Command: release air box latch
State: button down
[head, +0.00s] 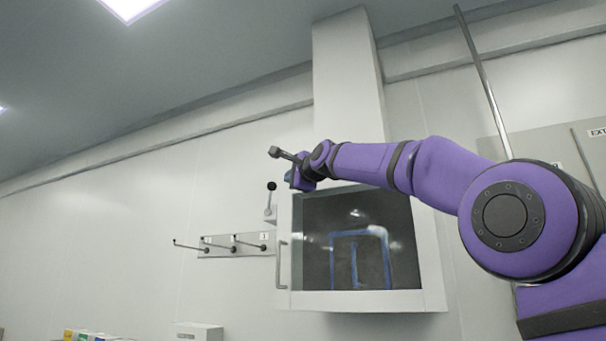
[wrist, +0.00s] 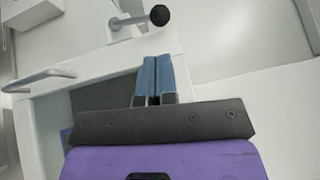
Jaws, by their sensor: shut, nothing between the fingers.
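The air box (head: 437,302) is a white wall cabinet with a dark window and a bar handle (head: 282,265) on its left side. Its latch (head: 271,187), a lever with a black ball knob, stands at the box's upper left edge and points up in the head view. In the wrist view the latch knob (wrist: 159,15) shows at the top, with its lever running left to a white mount. My gripper (wrist: 151,80) has blue fingers pressed together, with nothing between them. It is apart from the latch, to its right and near the box's top left corner (head: 289,176) in the head view.
A rail with several pegs (head: 232,245) is on the wall left of the box. A white duct (head: 350,75) rises above the box. A white carton (head: 198,332) and small coloured items are low at the left. The wall left of the latch is clear.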

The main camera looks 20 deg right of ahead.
jog(key=shift+v, duration=2.75)
jog(key=s+a+f+n+g+h, duration=0.1)
jog(key=s+f+n+g, duration=0.3)
jog(key=f, duration=0.5)
jog(key=s+a+f+n+g+h, duration=0.1)
jog(key=s+a+f+n, duration=0.15)
jog(key=s+f, duration=0.45)
jog(key=s+d+f+n+g, duration=0.2)
jog(key=s+f, duration=0.6)
jog(key=f, duration=0.4)
jog(key=s+d+f+n+g+h, duration=0.1)
jog(key=s+d+f+n+g, duration=0.2)
jog(key=s+f, duration=0.6)
jog(key=s+d+f+n+g+h, duration=0.1)
jog(key=s+d+f+n+g, duration=0.2)
jog(key=f, duration=1.2)
jog(key=s+n, duration=0.2)
jog(key=s, duration=0.3)
jog(key=shift+s+d+g, duration=0.25)
jog(key=shift+g, duration=0.05)
jog(key=shift+a+f, duration=0.1)
